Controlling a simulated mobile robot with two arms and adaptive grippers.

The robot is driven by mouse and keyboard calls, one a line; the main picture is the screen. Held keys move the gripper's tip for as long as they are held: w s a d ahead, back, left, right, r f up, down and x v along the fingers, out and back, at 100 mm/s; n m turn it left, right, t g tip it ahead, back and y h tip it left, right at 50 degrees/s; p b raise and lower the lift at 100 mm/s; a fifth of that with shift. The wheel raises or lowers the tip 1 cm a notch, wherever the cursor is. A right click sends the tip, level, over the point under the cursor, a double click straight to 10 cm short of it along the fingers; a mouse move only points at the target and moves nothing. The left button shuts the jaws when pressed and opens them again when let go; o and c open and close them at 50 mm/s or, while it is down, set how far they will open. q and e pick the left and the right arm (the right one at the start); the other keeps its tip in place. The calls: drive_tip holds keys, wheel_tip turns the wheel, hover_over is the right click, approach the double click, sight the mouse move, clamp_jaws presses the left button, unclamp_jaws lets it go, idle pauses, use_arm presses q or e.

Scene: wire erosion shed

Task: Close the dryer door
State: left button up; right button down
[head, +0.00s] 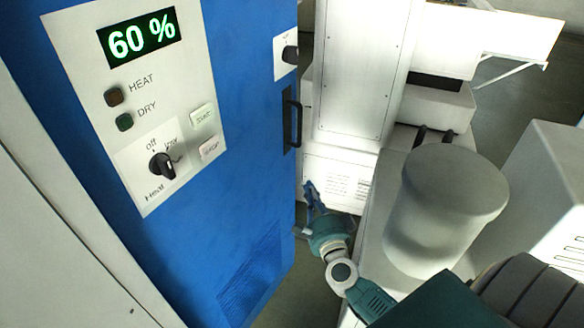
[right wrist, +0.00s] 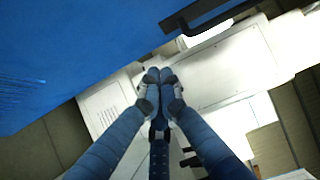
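The dryer door (head: 240,110) is a tall blue panel filling the left half of the head view. It carries a grey control panel (head: 75,60) with a green "60 %" display. A black bar handle (head: 291,122) is near its right edge. The door and handle (right wrist: 205,12) also show at the top of the right wrist view. My right gripper (head: 311,192) is just right of the door's edge, below the handle. In the right wrist view its fingertips (right wrist: 159,76) meet with nothing between them. I cannot tell how far the door stands open. My left gripper is out of view.
A grey cylinder (head: 445,205) stands on a pale machine base right of my right gripper. A white machine column (head: 362,70) rises behind the gripper. A narrow strip of dark floor (head: 300,270) lies between the door and the machine base.

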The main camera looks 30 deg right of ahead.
approach(288, 157)
drive_tip(key=w+d, duration=0.1)
drive_tip(key=d, duration=0.2)
drive_tip(key=shift+w+a, duration=0.25)
drive_tip(key=shift+w, duration=0.35)
drive_tip(key=shift+w+a, duration=0.2)
drive_tip(key=shift+w, duration=0.45)
drive_tip(key=shift+w+a, duration=0.25)
drive_tip(key=shift+w, duration=0.35)
